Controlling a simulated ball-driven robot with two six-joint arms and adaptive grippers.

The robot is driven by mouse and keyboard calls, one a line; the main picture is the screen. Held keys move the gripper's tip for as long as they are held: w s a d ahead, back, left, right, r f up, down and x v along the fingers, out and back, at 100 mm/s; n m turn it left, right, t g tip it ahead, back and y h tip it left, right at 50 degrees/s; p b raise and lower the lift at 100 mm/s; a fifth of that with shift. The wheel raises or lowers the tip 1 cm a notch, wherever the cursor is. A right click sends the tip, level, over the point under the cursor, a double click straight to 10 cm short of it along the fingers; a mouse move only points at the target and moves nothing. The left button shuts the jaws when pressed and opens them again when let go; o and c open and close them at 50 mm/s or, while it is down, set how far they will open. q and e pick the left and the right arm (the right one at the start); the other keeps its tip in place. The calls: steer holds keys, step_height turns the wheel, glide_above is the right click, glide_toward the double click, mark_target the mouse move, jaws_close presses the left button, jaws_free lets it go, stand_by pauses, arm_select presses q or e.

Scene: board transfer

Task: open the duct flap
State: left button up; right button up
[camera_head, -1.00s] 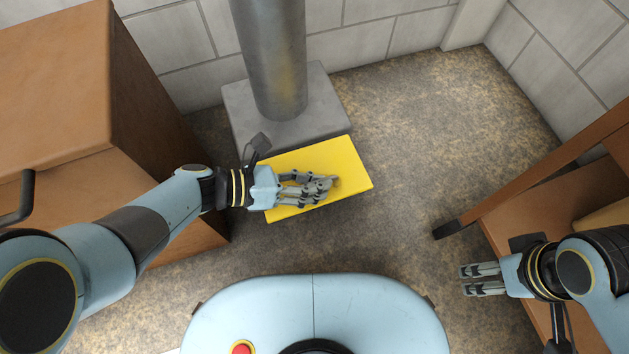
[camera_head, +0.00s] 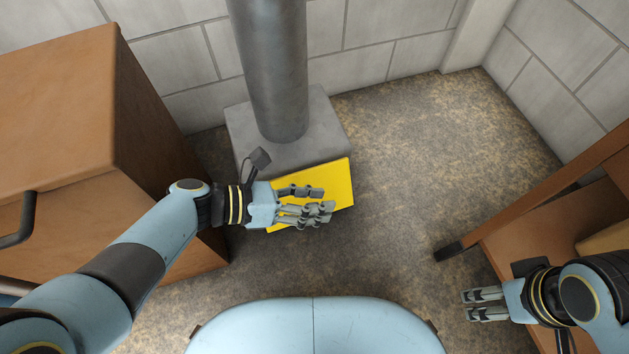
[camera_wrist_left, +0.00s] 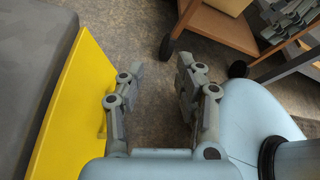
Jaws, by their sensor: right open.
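The yellow duct flap (camera_head: 341,185) slopes out from the front of the grey duct base (camera_head: 325,122), under a round metal pipe (camera_head: 272,70). My left gripper (camera_head: 326,202) is over the flap's near part and covers some of it. In the left wrist view its fingers (camera_wrist_left: 175,55) are apart with nothing between them. There the flap (camera_wrist_left: 75,100) lies left of the fingers, with a small yellow tab on its face near the left finger. I cannot tell whether they touch. My right gripper (camera_head: 467,305) is open and empty at the lower right, away from the flap.
A brown cabinet (camera_head: 60,100) with a dark handle (camera_head: 20,222) stands on the left, close to my left arm. A wooden cart (camera_head: 545,215) with a dark caster stands on the right. The speckled floor (camera_head: 410,160) between is clear. Block walls close the back.

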arm_select(q)
step_height(320, 180, up, 8)
steer(key=shift+f, duration=0.15)
stand_by(0.4)
